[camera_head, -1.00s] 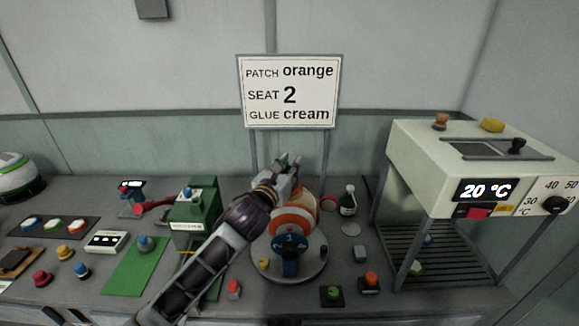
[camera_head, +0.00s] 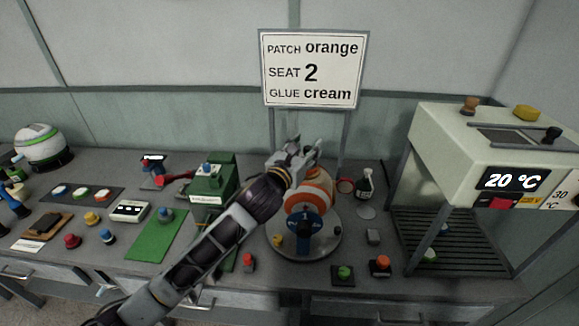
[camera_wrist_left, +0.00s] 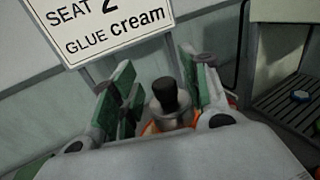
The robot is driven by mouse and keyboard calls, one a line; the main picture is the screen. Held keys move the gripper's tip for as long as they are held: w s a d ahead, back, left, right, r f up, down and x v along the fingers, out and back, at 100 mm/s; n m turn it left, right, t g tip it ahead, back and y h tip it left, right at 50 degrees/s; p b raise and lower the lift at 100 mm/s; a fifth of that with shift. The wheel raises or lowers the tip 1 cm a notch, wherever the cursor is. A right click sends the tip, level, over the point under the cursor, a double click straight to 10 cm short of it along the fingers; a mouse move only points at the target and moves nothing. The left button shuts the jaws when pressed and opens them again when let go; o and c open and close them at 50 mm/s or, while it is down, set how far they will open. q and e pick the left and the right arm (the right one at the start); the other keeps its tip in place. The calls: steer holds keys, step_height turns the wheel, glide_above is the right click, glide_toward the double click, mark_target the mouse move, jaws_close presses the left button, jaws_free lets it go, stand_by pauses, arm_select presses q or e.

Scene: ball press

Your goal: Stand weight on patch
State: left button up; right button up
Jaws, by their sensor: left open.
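The orange-and-white ball (camera_head: 318,190) sits on a round grey base (camera_head: 325,246), behind a blue part (camera_head: 305,222) marked 1. My left gripper (camera_head: 300,152) is open at the top of the ball. In the left wrist view, the grey weight with a black knob (camera_wrist_left: 168,94) stands between the open green-padded fingers of my left gripper (camera_wrist_left: 160,85), with a gap on each side. Orange shows just below the weight; its foot is mostly hidden by the gripper body, so I cannot tell exactly how it rests. The patch itself is not clearly visible. My right gripper is not in view.
A sign (camera_head: 314,70) reads patch orange, seat 2, glue cream. A green press (camera_head: 209,190) stands left of the ball, and a dark bottle (camera_head: 365,184) right. A cream machine (camera_head: 490,145) showing 20 °C stands at the right. Several small knobbed items lie along the front.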

arm_select(q)
steer(key=v, duration=1)
steer(key=shift+b, duration=0.45)
